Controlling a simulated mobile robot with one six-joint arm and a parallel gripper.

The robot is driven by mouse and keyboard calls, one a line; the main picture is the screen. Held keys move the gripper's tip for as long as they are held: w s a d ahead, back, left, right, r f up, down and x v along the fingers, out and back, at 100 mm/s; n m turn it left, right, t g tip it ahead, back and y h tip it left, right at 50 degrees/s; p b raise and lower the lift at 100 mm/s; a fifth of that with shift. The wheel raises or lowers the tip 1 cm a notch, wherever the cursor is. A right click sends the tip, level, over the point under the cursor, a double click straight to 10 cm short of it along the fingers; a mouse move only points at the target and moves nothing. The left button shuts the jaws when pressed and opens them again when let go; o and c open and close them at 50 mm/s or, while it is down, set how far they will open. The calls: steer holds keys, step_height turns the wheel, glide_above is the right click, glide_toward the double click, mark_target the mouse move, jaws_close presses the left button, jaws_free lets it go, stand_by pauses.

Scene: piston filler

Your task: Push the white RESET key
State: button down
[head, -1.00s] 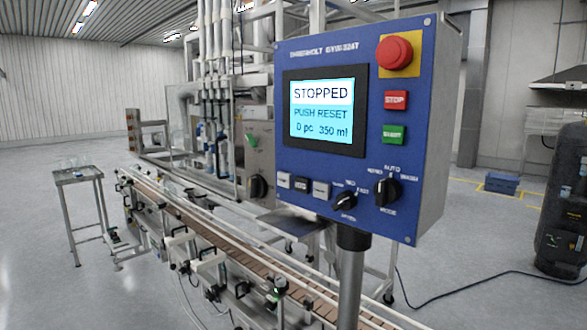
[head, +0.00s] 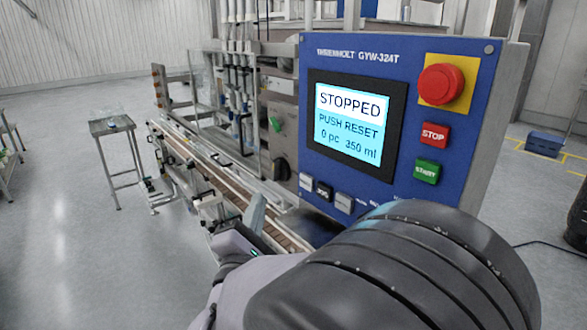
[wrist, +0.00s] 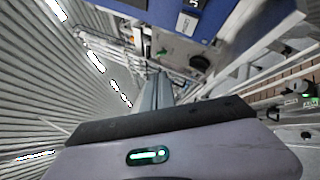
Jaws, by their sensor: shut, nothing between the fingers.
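The blue control panel (head: 400,45) faces me in the head view. Its screen (head: 352,122) reads STOPPED, PUSH RESET, 0 pc 350 ml. Below the screen sit a white key (head: 306,182), a dark key (head: 323,191) and another white key (head: 344,203). The lettering on the white keys is too small to read, so I cannot tell which is RESET. One white key (wrist: 186,23) also shows at the top of the wrist view. My gripper (head: 257,204) is shut and empty, left of and below the keys, apart from the panel. Its fingers (wrist: 157,80) point toward the top in the wrist view.
A red emergency button (head: 441,84), a red STOP key (head: 435,135) and a green START key (head: 427,172) are on the panel's right side. My arm hides the panel's lower right. A conveyor (head: 205,170) runs behind my gripper. A small table (head: 112,127) stands left.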

mark_target(300, 177)
steer(key=w+d, duration=0.1)
steer(key=d, duration=0.1)
steer(key=w+d+p, duration=0.1)
steer(key=w+d, duration=0.2)
steer(key=d, duration=0.1)
steer(key=shift+w+d, duration=0.15)
steer(key=shift+d, duration=0.05)
steer(key=shift+w+d, duration=0.3)
steer(key=shift+d, duration=0.15)
steer(key=shift+d, duration=0.1)
stand_by(1.7)
steer(key=shift+w+d, duration=0.2)
steer(key=shift+d, duration=0.05)
steer(key=shift+w+d, duration=0.25)
steer(key=shift+d, duration=0.1)
stand_by(0.7)
stand_by(0.3)
steer(key=shift+s+a, duration=0.45)
steer(key=shift+a, duration=0.2)
steer(key=shift+b, duration=0.3)
